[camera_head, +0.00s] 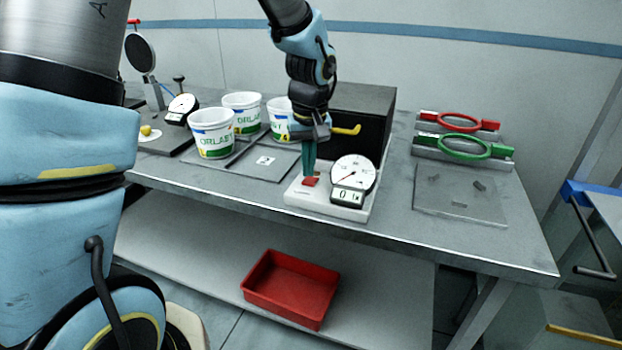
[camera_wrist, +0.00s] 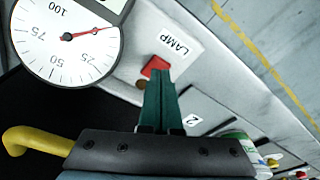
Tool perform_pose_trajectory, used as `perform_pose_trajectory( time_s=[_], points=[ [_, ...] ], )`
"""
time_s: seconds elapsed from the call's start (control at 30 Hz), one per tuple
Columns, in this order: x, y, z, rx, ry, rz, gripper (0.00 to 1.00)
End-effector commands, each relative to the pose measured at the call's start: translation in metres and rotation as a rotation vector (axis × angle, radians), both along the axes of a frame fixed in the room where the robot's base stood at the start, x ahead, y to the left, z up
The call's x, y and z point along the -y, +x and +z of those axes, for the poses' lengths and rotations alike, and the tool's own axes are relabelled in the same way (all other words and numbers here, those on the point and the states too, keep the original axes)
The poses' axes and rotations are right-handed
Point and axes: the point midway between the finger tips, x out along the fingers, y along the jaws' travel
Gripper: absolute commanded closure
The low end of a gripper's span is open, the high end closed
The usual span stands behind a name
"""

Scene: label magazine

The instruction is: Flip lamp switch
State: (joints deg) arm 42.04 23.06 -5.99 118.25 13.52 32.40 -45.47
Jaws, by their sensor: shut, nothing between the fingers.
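The lamp switch is a red rocker (camera_head: 311,181) on a white base (camera_head: 330,204) on the table; in the wrist view the red switch (camera_wrist: 155,65) sits beside a white label reading LAMP (camera_wrist: 175,44). My gripper (camera_head: 309,174) is shut, with its green fingers together and pointing down at the switch. In the wrist view the fingertips (camera_wrist: 159,76) overlap the near edge of the red switch. I cannot tell whether they touch it. Part of the switch is hidden behind the fingertips.
A round dial gauge (camera_head: 353,172) stands right of the switch on the same base. White cups (camera_head: 212,134) stand left. Red and green ring handles (camera_head: 464,147) are at right. A red bin (camera_head: 291,288) is on the lower shelf.

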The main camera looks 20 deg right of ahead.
Motion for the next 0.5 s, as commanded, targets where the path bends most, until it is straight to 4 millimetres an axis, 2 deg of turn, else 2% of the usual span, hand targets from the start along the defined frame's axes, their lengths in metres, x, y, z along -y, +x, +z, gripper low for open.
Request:
perform_pose_trajectory(
  time_s=[0.5],
  points=[
    [-0.0001, 0.0, -0.0059, 0.0, 0.0, 0.0, 1.0]
  ],
)
